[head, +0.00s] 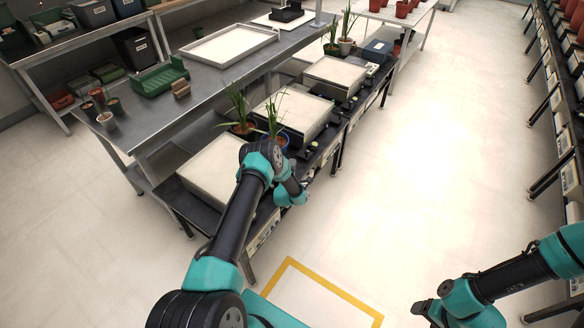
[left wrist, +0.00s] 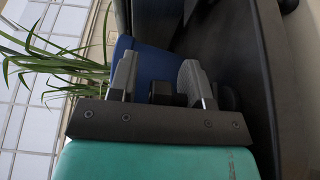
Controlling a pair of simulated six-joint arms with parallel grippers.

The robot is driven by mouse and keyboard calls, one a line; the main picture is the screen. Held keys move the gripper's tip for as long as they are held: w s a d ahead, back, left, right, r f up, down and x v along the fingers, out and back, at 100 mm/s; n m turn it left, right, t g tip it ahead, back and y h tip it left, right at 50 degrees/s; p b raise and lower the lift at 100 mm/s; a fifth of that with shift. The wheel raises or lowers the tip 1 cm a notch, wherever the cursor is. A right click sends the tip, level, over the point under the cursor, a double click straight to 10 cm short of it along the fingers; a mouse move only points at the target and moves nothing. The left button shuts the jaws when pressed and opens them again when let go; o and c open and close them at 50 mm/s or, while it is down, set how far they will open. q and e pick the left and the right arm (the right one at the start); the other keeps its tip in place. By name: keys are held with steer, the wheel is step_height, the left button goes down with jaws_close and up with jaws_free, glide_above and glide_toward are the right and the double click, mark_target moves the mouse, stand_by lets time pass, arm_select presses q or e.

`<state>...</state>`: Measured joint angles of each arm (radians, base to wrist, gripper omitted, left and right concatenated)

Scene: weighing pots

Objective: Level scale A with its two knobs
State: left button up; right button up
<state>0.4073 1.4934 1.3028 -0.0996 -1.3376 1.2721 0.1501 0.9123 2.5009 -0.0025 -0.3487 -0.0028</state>
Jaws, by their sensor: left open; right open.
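Three scales with pale square pans stand in a row on the low dark bench: a near one (head: 212,172), a middle one (head: 300,110) and a far one (head: 335,75). I cannot read which is scale A. My left gripper (head: 300,192) is at the bench's front edge beside the near scale, its arm covering part of that scale. In the left wrist view the left gripper (left wrist: 157,78) is open, with a dark round knob (left wrist: 162,93) showing between its fingers; contact cannot be told. A second dark knob (left wrist: 228,98) is just right of the fingers. My right gripper (head: 428,308) is open and empty over the floor.
A blue pot with a grassy plant (head: 275,138) stands close to the left gripper; its pot also shows in the left wrist view (left wrist: 152,64). Another potted plant (head: 240,128) is beside it. A yellow floor marking (head: 335,288) lies in front. The floor to the right is clear.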

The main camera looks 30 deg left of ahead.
arm_select(q)
jaws_close()
steer(key=shift+y, duration=0.3)
steer(key=n+g+y, duration=0.1)
steer(key=n+y, duration=0.1)
steer(key=n+g+y, duration=0.4)
steer(key=y, duration=0.1)
steer(key=shift+s+a, duration=0.2)
steer(key=shift+a, duration=0.1)
steer(key=n+g+y, duration=0.1)
steer(key=n+g, duration=0.1)
steer(key=g, duration=0.1)
steer(key=n+g+y, duration=0.2)
steer(key=g, duration=0.1)
steer(key=s+n+g+y, duration=0.1)
steer(key=n+g, duration=0.1)
steer(key=shift+a+g, duration=0.3)
steer(key=shift+g, duration=0.1)
jaws_free()
steer(key=shift+d, duration=0.1)
